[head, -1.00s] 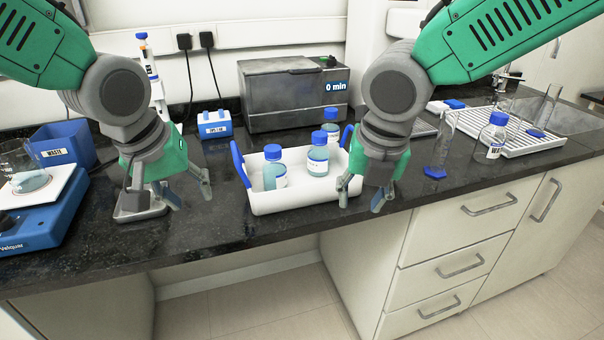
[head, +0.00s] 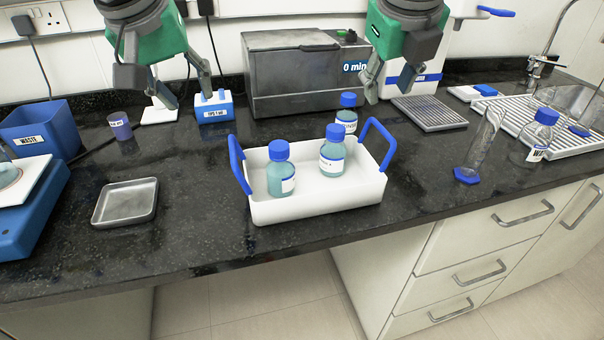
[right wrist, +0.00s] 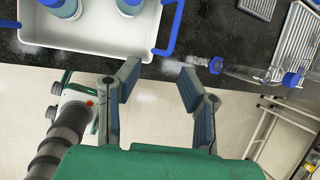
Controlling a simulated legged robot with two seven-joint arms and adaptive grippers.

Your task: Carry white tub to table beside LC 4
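The white tub (head: 330,204) with two blue handles stands upright on the black bench. Two blue-capped bottles (head: 281,172) (head: 333,152) stand in it. A third bottle (head: 348,114) shows at its back edge; I cannot tell if it is inside. In the head view my left gripper (head: 184,92) is open and empty, at upper left, apart from the tub. My right gripper (head: 390,95) is open and empty, at upper right, apart from the handles. In the right wrist view its open fingers (right wrist: 160,68) show below the tub (right wrist: 95,42). No LC 4 label is readable.
A grey box reading 0 min (head: 292,75) stands behind the tub. A metal tray (head: 125,203) and blue waste bin (head: 38,128) are left. A glass cylinder (head: 484,143) and WASTE-like labelled bottle (head: 534,140) stand right. Bench left of the tub is mostly clear.

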